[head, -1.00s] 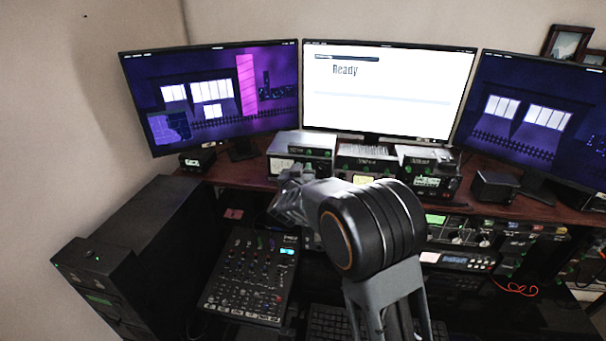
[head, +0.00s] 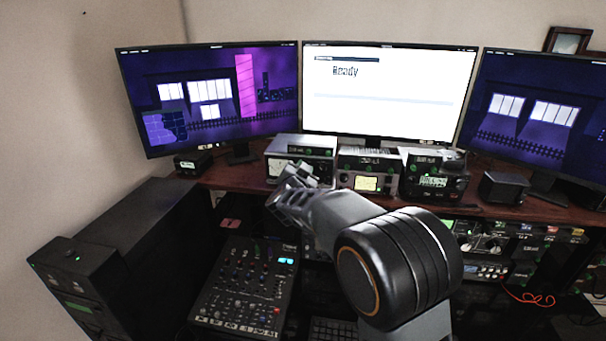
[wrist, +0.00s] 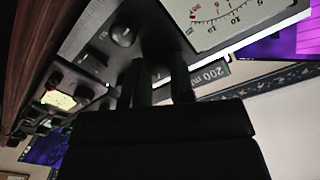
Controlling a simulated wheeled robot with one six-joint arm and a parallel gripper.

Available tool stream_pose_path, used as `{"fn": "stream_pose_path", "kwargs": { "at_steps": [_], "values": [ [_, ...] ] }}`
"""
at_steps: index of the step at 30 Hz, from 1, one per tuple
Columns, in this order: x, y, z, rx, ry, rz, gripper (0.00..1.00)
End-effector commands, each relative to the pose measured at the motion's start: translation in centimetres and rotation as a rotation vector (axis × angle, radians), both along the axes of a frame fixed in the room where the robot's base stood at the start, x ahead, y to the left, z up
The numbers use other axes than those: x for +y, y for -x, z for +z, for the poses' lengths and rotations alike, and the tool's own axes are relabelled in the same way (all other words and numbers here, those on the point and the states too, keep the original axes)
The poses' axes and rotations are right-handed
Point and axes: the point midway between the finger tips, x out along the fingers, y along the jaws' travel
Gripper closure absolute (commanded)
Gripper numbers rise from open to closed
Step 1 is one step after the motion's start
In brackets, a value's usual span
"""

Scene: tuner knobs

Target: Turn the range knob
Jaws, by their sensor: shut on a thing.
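The grey instrument with a white dial meter (wrist: 235,18) fills the upper part of the wrist view. In the head view this instrument (head: 300,145) is the left one of several units on the desk. My gripper (wrist: 161,72) has its two dark fingers against the panel, below the meter, beside a label reading "200 m". It is shut on a knob there, presumably the range knob, mostly hidden between the fingers. Another round dark knob (wrist: 124,36) is apart from the fingers. In the head view my gripper (head: 303,177) is at the instrument's front, fingertips hard to make out.
A second unit with a yellow screen (head: 366,183) and a dark unit (head: 437,178) stand to the right. Monitors (head: 389,90) are behind. A mixer (head: 245,285) lies below left, and a black cabinet (head: 120,250) is at the far left.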

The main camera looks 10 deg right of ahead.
Motion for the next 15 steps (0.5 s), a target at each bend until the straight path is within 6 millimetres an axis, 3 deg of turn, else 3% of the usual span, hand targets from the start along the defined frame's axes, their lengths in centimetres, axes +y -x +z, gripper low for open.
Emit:
{"fn": "stream_pose_path", "kwargs": {
  "at_steps": [14, 15],
  "values": [
    [-0.01, -0.01, 0.04, -0.005, -0.015, 0.0, 1.0],
    [-0.01, -0.01, 0.04, -0.005, -0.015, 0.0, 0.76]
  ]
}}
